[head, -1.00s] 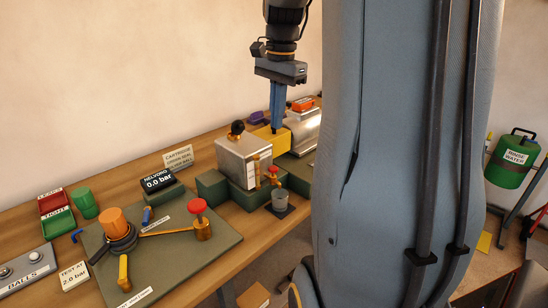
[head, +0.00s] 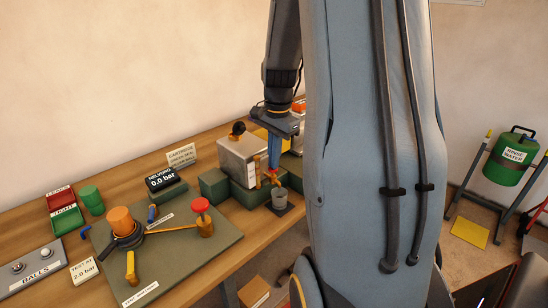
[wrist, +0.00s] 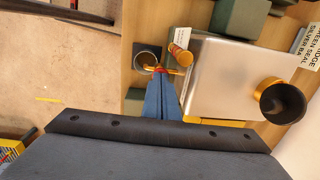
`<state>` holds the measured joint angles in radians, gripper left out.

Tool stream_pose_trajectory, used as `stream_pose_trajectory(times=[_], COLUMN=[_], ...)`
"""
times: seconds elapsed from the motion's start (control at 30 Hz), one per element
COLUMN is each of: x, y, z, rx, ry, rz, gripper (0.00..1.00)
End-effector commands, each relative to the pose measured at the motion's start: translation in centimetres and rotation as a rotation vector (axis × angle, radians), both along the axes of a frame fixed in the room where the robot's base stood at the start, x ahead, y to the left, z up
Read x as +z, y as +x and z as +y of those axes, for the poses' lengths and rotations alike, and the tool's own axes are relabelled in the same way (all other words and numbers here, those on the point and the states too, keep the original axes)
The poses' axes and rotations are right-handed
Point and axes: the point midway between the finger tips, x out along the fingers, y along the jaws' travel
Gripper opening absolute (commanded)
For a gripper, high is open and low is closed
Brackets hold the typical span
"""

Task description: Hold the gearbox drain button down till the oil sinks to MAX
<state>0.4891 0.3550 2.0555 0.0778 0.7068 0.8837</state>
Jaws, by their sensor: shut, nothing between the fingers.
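The gearbox is a silver box (head: 241,158) on a green block at the bench's front edge; its top shows in the wrist view (wrist: 225,80). A brass-ended sight tube (wrist: 180,56) stands on its front; the oil level and MAX mark are too small to read. A drain tap with a red button (wrist: 158,69) sticks out above a grey cup (head: 280,197), which also shows in the wrist view (wrist: 147,60). My gripper (head: 274,166) is shut and empty, blue fingers pointing down at the red button and mostly hiding it. I cannot tell whether they press it.
A black-capped filler (wrist: 280,102) rises from the gearbox top. A green panel (head: 165,255) with a red knob (head: 200,205) and an orange cap (head: 120,220) lies to the left. My arm hides the bench's right side.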

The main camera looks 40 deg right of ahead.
Motion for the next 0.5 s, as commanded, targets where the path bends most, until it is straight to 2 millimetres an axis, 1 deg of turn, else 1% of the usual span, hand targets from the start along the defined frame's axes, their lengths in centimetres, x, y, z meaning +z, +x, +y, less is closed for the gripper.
stream_pose_trajectory(times=[0.2,0.27,0.4,0.5], x=[-0.1,-0.5,-2.1,-2.2], y=[0.0,0.0,0.0,0.0], z=[0.0,0.0,0.0,0.0], rx=[0.000,0.000,0.000,0.001], ry=[0.000,0.001,0.001,0.001], rz=[0.000,0.001,0.002,0.002], gripper=[0.00,0.00,0.00,0.00])
